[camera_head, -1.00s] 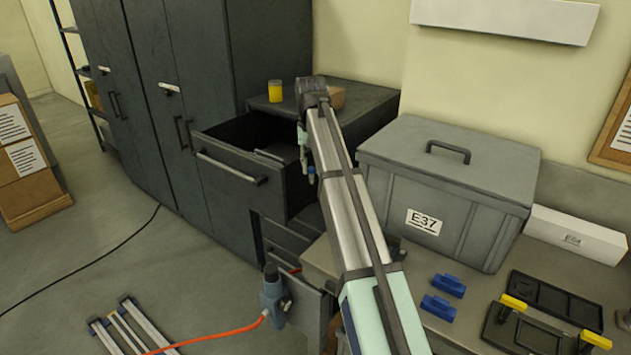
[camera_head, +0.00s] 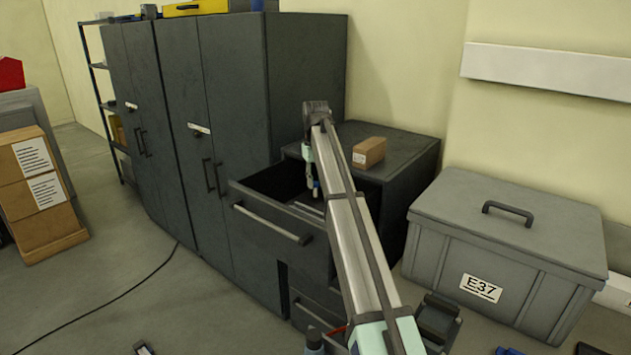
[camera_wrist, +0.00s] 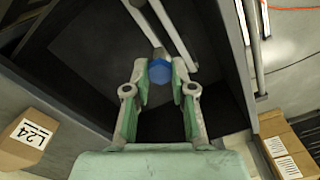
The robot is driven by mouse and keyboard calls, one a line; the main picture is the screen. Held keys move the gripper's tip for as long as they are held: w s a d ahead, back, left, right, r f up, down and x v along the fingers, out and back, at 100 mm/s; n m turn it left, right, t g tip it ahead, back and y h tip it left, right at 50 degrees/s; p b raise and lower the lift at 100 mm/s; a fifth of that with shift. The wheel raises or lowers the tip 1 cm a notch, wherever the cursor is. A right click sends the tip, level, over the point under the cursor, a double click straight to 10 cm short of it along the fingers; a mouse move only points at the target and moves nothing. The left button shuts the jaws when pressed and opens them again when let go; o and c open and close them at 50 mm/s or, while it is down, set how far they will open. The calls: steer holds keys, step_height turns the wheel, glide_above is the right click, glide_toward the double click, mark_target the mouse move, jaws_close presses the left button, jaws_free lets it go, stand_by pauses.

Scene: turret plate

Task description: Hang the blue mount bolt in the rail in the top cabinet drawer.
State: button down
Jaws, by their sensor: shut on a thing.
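The blue mount bolt (camera_wrist: 160,72) is pinched between the fingertips of my gripper (camera_wrist: 160,80); its blue hexagonal head faces the wrist camera.
A cardboard box (camera_head: 369,152) sits on the cabinet top (camera_head: 405,150) beside my arm. Tall dark cabinets (camera_head: 230,130) stand to the left of the drawer. A grey lidded bin (camera_head: 510,250) marked E37 stands to the right. Drawer walls surround my gripper.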

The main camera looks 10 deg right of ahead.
mark_target(315, 196)
steer(key=shift+w+a, duration=0.2)
steer(key=shift+s+d+f+b, duration=0.15)
steer(key=shift+f+b, duration=0.2)
steer(key=shift+f, duration=0.2)
steer(key=shift+f+b, duration=0.95)
steer(key=shift+f, duration=1.65)
steer(key=shift+p, duration=0.35)
steer(key=shift+f, duration=0.15)
steer(key=shift+f, duration=0.7)
steer(key=shift+f, duration=0.2)
